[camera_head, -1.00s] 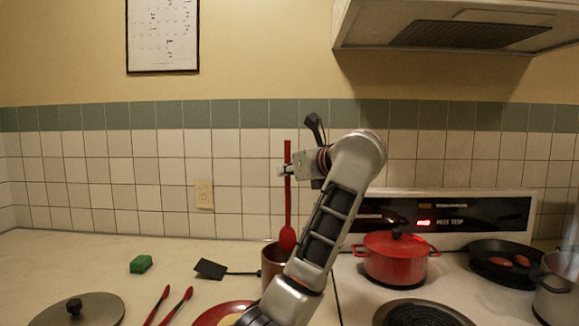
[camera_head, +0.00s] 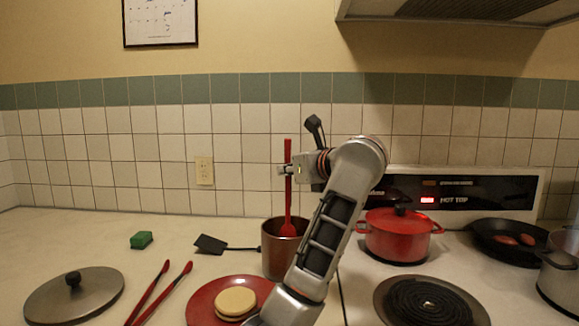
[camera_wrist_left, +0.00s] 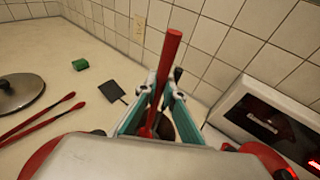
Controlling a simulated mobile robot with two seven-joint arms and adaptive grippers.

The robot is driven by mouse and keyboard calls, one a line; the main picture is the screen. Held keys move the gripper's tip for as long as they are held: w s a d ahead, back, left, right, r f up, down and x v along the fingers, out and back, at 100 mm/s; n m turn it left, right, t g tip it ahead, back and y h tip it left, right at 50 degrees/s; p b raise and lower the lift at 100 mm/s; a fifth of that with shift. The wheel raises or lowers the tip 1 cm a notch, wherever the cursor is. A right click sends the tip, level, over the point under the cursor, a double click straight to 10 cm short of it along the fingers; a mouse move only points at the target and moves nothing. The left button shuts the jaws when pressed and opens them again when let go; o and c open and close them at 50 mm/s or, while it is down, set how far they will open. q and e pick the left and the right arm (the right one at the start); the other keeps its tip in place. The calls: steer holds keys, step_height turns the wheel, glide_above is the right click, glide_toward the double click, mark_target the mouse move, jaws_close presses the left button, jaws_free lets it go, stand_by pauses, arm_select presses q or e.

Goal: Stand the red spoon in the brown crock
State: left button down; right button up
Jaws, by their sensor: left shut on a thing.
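The red spoon (camera_head: 287,205) is upright, head down, in my left gripper (camera_head: 287,170). The gripper is shut on its handle, and part of the handle sticks up above the fingers. The spoon's head overlaps the mouth of the brown crock (camera_head: 276,262); how deep it reaches is hard to tell. My left arm hides the crock's right side. In the left wrist view the red handle (camera_wrist_left: 168,60) stands between the teal fingers of the left gripper (camera_wrist_left: 164,92), with the crock mostly hidden behind them. My right gripper is not in view.
A black spatula (camera_head: 210,244) and green sponge (camera_head: 141,240) lie left of the crock. Red tongs (camera_head: 160,292), a pot lid (camera_head: 50,302) and a red plate (camera_head: 203,302) are in front. A red pot (camera_head: 398,240) stands right, on the stove.

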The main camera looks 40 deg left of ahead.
arm_select(q)
steer(key=shift+f, duration=0.1)
steer(key=c, duration=2.1)
jaws_free()
steer(key=shift+d, duration=0.1)
steer(key=v, duration=1.2)
steer(key=shift+f, duration=0.1)
